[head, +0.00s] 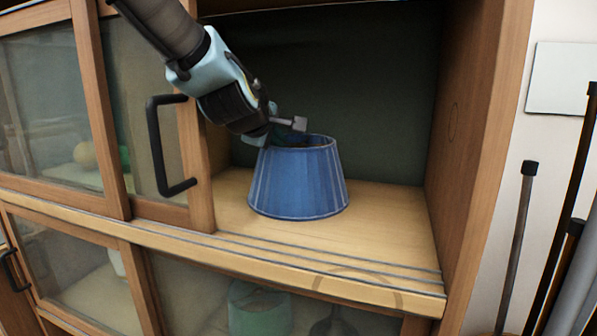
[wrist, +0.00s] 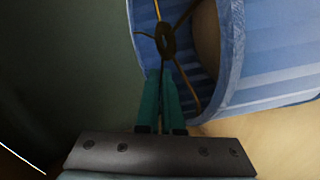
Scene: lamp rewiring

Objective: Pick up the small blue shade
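The small blue shade (head: 298,185) stands upright on the wooden shelf of an open cabinet bay, wider at its base. My gripper (head: 288,134) is at the shade's top rim, on its left side, coming down from the upper left. In the wrist view the shade (wrist: 262,70) shows its open top, with a dark central ring and thin spokes. The two teal fingers (wrist: 163,80) are close together at the rim, with only a narrow gap between them. They look shut on the rim where a spoke meets it. The exact contact is partly hidden.
A sliding glass door with a black handle (head: 160,148) is just left of the opening. The bay's right side wall (head: 475,130) leaves some free shelf. A green shade (head: 258,308) shows behind glass below. Several poles (head: 517,240) stand at the right.

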